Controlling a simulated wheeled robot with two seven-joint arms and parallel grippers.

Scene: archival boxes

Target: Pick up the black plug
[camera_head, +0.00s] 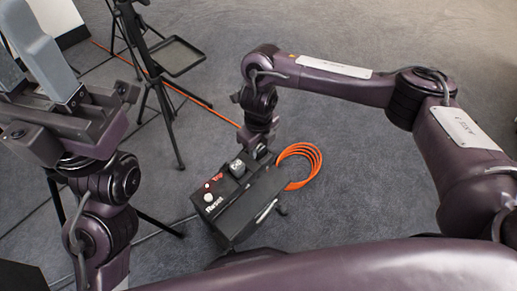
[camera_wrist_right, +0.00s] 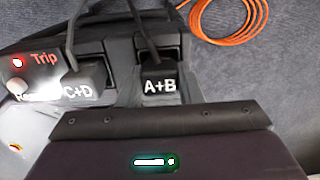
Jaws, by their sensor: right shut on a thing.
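The black plug labelled A+B (camera_wrist_right: 160,80) is in the middle of the right wrist view, with a dark cable rising from it. My right gripper (camera_head: 262,153) is at the back of a black box and is shut on this plug. The gripper mostly hides the plug in the head view. A second black plug, labelled C+D (camera_wrist_right: 80,84), sits to its left and also shows in the head view (camera_head: 237,168). I cannot tell whether the A+B plug is seated in the box. My left gripper (camera_head: 25,50) is raised at the upper left, open and empty.
The black box (camera_head: 240,210) has a red Trip light (camera_wrist_right: 17,62) and a white Reset button (camera_head: 208,197). A coiled orange cable (camera_head: 318,165) lies on the grey floor to its right. A black tripod stand (camera_head: 160,90) with a tray stands behind, at the left.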

